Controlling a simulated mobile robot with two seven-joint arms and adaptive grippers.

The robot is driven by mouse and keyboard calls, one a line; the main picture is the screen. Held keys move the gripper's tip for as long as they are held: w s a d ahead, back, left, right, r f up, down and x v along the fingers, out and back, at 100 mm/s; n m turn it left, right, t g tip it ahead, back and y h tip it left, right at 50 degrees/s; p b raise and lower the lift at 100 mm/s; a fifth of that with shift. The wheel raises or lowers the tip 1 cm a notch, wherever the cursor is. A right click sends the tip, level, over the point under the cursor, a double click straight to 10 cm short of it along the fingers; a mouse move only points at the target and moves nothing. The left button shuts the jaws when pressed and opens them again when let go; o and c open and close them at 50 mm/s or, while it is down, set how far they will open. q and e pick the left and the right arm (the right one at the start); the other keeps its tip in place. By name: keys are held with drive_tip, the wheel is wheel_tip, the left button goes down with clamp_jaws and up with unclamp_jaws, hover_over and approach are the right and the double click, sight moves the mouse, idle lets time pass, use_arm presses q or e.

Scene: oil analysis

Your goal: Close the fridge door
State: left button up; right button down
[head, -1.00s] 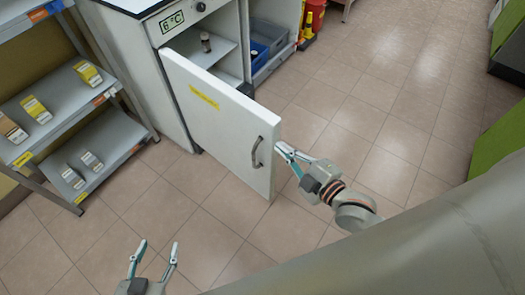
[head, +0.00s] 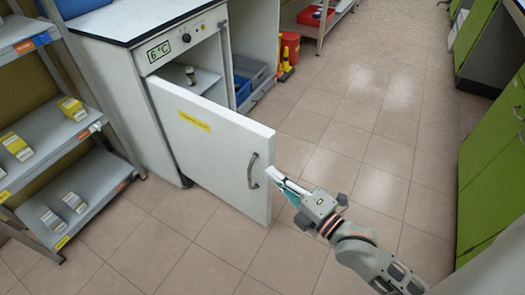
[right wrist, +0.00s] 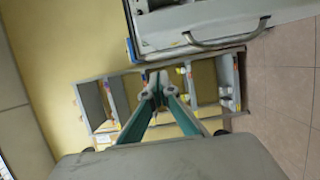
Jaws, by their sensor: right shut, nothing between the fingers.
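The fridge door (head: 205,140) is white with a yellow label and stands wide open in the head view, swung out from the fridge (head: 155,50). Its curved grey handle (head: 253,170) is near the free edge. My right gripper (head: 272,174) is shut and empty, its tips close beside the free edge, near handle height. I cannot tell whether it touches the door. In the right wrist view the shut fingertips (right wrist: 156,82) show below a pale panel with a curved handle (right wrist: 226,40). My left gripper is out of view.
A small vial (head: 190,74) stands inside the fridge. A grey shelf rack (head: 85,180) with boxes stands to the left. A blue and a grey crate (head: 262,82) lie right of the fridge. Green cabinets (head: 490,170) line the right side. The tiled floor (head: 330,110) between is clear.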

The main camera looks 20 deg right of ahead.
sight(264, 149)
drive_tip(key=w, duration=0.3)
drive_tip(key=w+b, duration=0.1)
drive_tip(key=w, duration=0.2)
drive_tip(key=w+b, duration=0.1)
drive_tip(key=w, duration=0.2)
drive_tip(key=shift+d+f, duration=0.1)
drive_tip(key=shift+f, duration=0.15)
drive_tip(key=shift+w+d+r, duration=0.15)
drive_tip(key=shift+w+d, duration=0.1)
drive_tip(key=shift+d, duration=0.05)
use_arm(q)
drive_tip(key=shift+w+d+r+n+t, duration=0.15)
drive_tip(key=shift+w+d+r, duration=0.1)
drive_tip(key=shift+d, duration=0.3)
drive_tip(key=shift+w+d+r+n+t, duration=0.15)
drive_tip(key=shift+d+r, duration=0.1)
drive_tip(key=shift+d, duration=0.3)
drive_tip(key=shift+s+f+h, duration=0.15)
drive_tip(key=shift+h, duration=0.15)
use_arm(e)
drive_tip(key=shift+d+r, duration=0.1)
drive_tip(key=shift+d, duration=0.1)
